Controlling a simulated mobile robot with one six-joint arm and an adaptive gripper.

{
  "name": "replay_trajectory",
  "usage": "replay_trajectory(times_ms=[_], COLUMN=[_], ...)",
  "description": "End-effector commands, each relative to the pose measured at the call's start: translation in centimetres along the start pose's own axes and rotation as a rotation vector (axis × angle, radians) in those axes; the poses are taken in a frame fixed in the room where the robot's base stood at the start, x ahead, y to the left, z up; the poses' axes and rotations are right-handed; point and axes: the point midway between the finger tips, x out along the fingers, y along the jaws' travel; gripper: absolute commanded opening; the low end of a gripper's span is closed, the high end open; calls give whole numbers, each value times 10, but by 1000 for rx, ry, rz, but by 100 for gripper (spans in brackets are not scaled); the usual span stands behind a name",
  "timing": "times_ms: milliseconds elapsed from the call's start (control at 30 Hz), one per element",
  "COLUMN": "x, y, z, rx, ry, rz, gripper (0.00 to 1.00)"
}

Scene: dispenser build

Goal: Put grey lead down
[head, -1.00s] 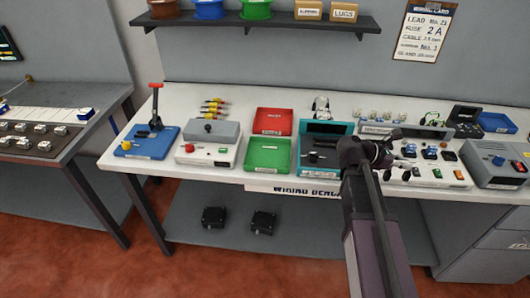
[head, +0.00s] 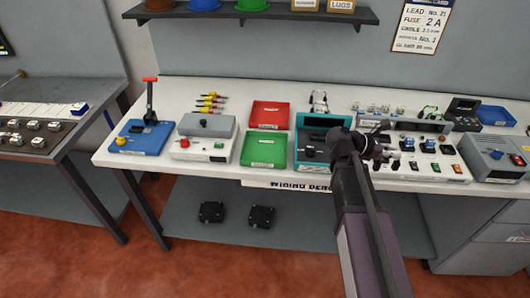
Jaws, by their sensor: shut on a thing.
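My gripper (head: 378,143) is over the white wiring bench, at the right edge of the teal tester and in front of the grey panel behind it. It is seen from behind, and my own arm covers most of its jaws. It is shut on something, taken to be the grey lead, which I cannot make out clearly. A pale coiled lead (head: 318,101) stands behind the teal tester (head: 310,150). Another lead, with green on it (head: 430,113), lies farther right. Contact of the held thing with the bench cannot be told.
A red tray (head: 270,115) and a green tray (head: 264,149) lie left of the tester. A grey-white unit (head: 206,140) and a blue lever press (head: 142,137) stand farther left. A switch panel (head: 425,165) and a grey box (head: 492,157) are at the right.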

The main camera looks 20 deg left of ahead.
Motion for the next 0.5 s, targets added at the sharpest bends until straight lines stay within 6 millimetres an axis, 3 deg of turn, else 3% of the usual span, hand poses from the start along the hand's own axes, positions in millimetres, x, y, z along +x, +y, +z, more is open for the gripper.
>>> replay_trajectory(times_ms=[500], x=[-128], y=[39], z=[-54], rx=[-68], ry=[0], rz=[221], gripper=[0])
